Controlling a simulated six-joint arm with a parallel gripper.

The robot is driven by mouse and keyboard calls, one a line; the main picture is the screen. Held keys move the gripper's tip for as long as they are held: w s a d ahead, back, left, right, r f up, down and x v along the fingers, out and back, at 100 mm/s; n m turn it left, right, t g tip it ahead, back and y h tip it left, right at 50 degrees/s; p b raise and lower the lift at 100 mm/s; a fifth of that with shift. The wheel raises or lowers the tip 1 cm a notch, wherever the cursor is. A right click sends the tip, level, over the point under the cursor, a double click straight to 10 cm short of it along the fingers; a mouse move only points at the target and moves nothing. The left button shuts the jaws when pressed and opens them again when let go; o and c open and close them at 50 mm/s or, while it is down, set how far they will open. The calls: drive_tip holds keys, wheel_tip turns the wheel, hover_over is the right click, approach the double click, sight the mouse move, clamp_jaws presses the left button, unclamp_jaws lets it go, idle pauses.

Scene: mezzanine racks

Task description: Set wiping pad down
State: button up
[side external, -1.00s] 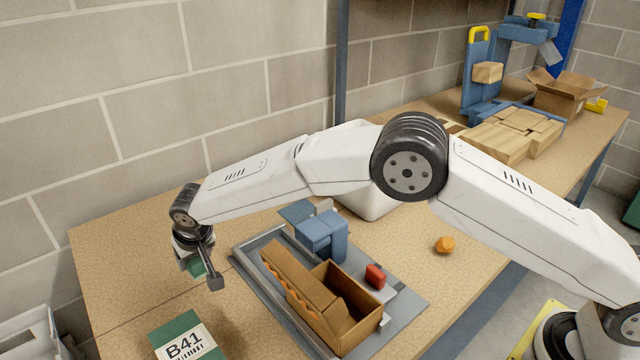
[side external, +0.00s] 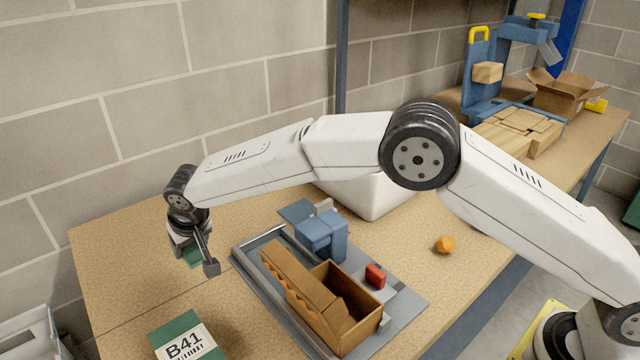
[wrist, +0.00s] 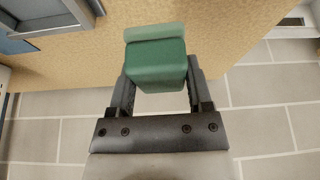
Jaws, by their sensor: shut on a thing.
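The wiping pad is a green block with a paler green layer; in the wrist view the pad (wrist: 156,65) sits between the two fingers of my gripper (wrist: 157,82). In the side view my gripper (side external: 199,262) is over the left part of the workbench, left of the grey tray. Only a sliver of the pad (side external: 191,256) shows there, mostly hidden behind a finger. My gripper is shut on the pad. I cannot tell whether the pad touches the bench top.
The workbench (side external: 120,260) has clear room around my gripper. A green B41 box (side external: 180,325) is in front. A block wall rises behind.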

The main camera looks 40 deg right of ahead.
wheel_tip(320, 180, up, 14)
drive_tip(key=w+d+r+m+h, duration=0.1)
drive_tip(key=d+m+h, duration=0.4)
drive_tip(key=d, duration=3)
drive_tip(key=s+d+m+g, duration=0.1)
drive_tip(key=s+d+m, duration=0.4)
drive_tip(key=s+d, duration=0.75)
drive_tip(key=s+d+m+g, duration=0.2)
drive_tip(key=s+d+m, duration=0.2)
drive_tip(key=s+d, duration=0.9)
drive_tip(key=w+a+x, duration=0.1)
drive_tip(key=a+x, duration=0.1)
drive_tip(key=x, duration=1)
drive_tip(key=shift+f, duration=0.55)
drive_tip(key=shift+w, duration=0.15)
